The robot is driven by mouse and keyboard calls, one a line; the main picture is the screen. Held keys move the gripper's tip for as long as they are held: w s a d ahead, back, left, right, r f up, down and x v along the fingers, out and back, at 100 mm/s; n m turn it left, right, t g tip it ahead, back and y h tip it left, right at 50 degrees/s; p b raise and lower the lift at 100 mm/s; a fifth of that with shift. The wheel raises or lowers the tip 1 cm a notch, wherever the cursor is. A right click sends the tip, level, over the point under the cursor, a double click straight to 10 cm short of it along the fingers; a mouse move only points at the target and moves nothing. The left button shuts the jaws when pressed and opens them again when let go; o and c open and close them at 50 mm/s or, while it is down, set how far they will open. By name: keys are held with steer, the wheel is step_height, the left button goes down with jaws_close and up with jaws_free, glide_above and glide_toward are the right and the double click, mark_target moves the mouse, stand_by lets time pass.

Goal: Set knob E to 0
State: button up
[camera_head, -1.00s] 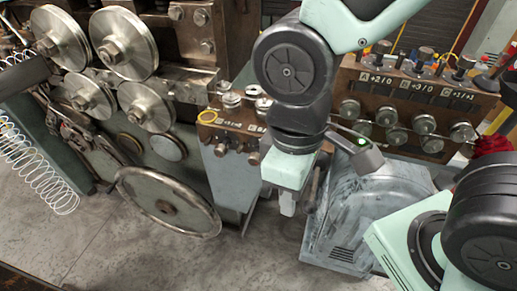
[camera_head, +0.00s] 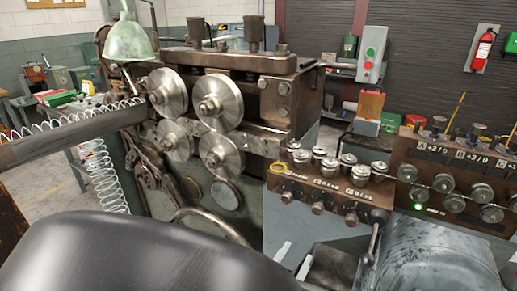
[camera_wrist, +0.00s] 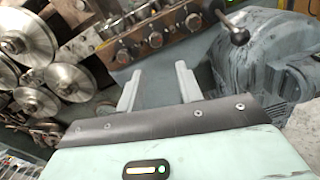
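A brown control block (camera_head: 275,181) on the front of the machine carries small labels and a row of dark knobs. The label letters are too blurred to read surely. The middle knob (camera_head: 318,207), perhaps knob E, sits between a left knob (camera_head: 287,195) and a right knob (camera_head: 350,218). In the wrist view the knobs show beyond my fingers, with the middle one (camera_wrist: 155,40) nearly straight ahead. My gripper (camera_wrist: 158,68) is open and empty, its two fingers apart and short of the knobs. In the head view its pale fingertips (camera_head: 294,258) show below the block.
A lever with a dark ball (camera_head: 378,216) stands right of the knobs, beside a grey housing (camera_head: 425,255). Another labelled block (camera_head: 400,168) is at right. Metal rollers (camera_head: 219,101) and a handwheel (camera_head: 210,222) are at left. My dark arm link covers the lower left.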

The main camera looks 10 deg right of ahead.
mark_target(316, 212)
steer(key=p+x, duration=0.2)
steer(key=x, duration=0.6)
steer(key=p+x, duration=0.3)
steer(key=x, duration=0.6)
steer(key=shift+w+a+r, duration=0.1)
steer(key=shift+w+a, duration=0.15)
steer(key=shift+w, duration=0.1)
steer(key=c, duration=0.7)
